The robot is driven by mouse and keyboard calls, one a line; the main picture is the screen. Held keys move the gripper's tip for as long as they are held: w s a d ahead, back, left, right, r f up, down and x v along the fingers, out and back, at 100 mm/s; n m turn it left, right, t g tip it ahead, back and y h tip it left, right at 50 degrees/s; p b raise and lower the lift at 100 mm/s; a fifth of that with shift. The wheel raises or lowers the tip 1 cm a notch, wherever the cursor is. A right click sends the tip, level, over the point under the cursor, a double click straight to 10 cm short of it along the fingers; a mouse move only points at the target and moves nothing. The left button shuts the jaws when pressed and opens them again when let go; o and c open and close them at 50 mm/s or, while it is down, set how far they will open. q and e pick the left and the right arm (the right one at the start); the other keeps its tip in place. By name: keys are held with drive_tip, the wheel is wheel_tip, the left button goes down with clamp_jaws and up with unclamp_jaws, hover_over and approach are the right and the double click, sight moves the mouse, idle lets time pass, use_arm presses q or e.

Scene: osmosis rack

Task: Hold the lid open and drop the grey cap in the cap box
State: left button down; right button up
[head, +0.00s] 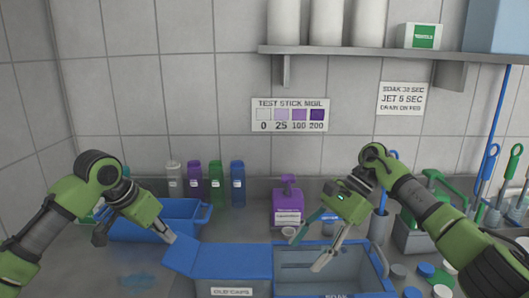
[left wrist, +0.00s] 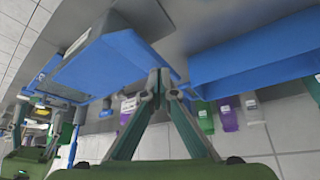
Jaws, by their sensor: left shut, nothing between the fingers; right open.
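The blue cap box, labelled OLD CAPS (head: 232,291), stands at the front centre. A blue panel (head: 181,258), apparently its lid, slants out from its left side; how far the box is open is unclear. My left gripper (head: 171,238) is shut and empty at the panel's upper edge; contact cannot be told. In the left wrist view its fingertips (left wrist: 158,78) meet beside the blue box (left wrist: 112,62). My right gripper (head: 312,250) is open, fingers pointing down over the soak tray, with nothing visible between them. A greyish cap (head: 398,271) lies right of that tray.
The blue-rimmed soak tray (head: 377,268) adjoins the cap box. Blue (head: 425,269) and white (head: 443,291) caps lie at right. A purple jug (head: 287,205) and several bottles (head: 216,183) stand behind. A blue bin (head: 185,209) sits behind my left gripper.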

use_arm(q)
drive_tip(key=shift+a+r, duration=0.2)
drive_tip(key=shift+r, duration=1.7)
